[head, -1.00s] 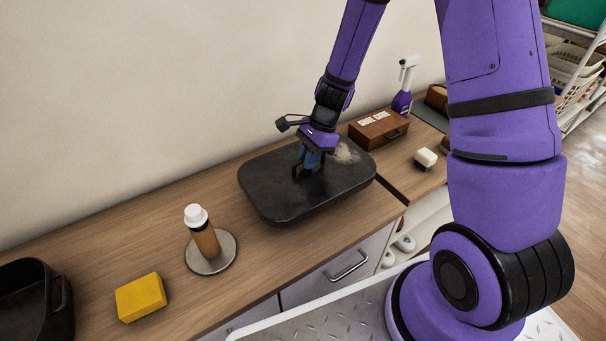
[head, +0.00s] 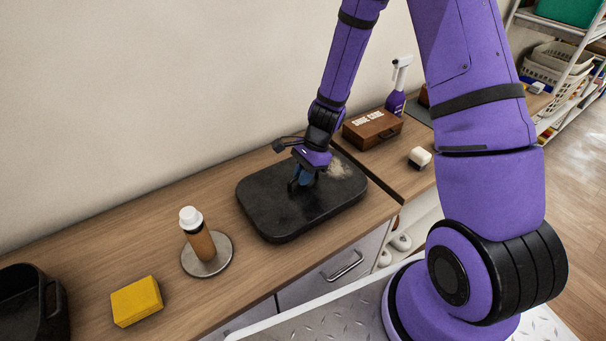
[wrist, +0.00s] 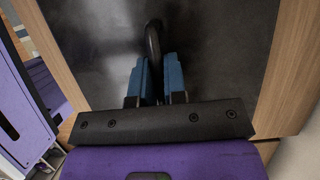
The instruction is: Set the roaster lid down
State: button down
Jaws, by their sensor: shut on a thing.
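The roaster lid (head: 272,205) is a dark, rounded rectangular piece with a pale dusty patch near its far right corner. It lies level at the wooden counter's surface in the head view; whether it fully touches the wood I cannot tell. My gripper (head: 299,184) is over its middle, pointing down. In the wrist view, the blue fingers (wrist: 157,78) are shut on the lid's dark curved handle (wrist: 153,45). The lid's surface (wrist: 215,50) fills most of that view, with wood showing past its edges.
A black roaster base (head: 30,305) stands at the far left. A yellow sponge (head: 137,301) and a white-capped bottle (head: 198,238) on a round metal plate (head: 222,262) are left of the lid. A brown box (head: 372,130), white-topped brush (head: 420,157) and purple spray bottle (head: 397,92) stand right.

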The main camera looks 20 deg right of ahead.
jog(key=c, duration=1.2)
grip_release()
jog(key=shift+o, duration=0.2)
jog(key=s+d+r+n+t+h, duration=0.1)
jog(key=d+r+n, duration=0.1)
jog(key=r, duration=0.9)
jog(key=s+d+r+n, duration=0.2)
jog(key=r, duration=0.8)
jog(key=s+d+r+n+t+h, duration=0.1)
jog(key=s+r+n+t, duration=0.1)
jog(key=s+r+n, duration=0.4)
jog(key=s+d+r+n+t+h, duration=0.2)
jog(key=s+r+n, duration=0.3)
jog(key=s+r, duration=0.6)
jog(key=shift+s+n+t+h, duration=0.3)
jog(key=shift+s+n+t, duration=0.15)
jog(key=shift+s, duration=1.05)
jog(key=shift+r, duration=0.1)
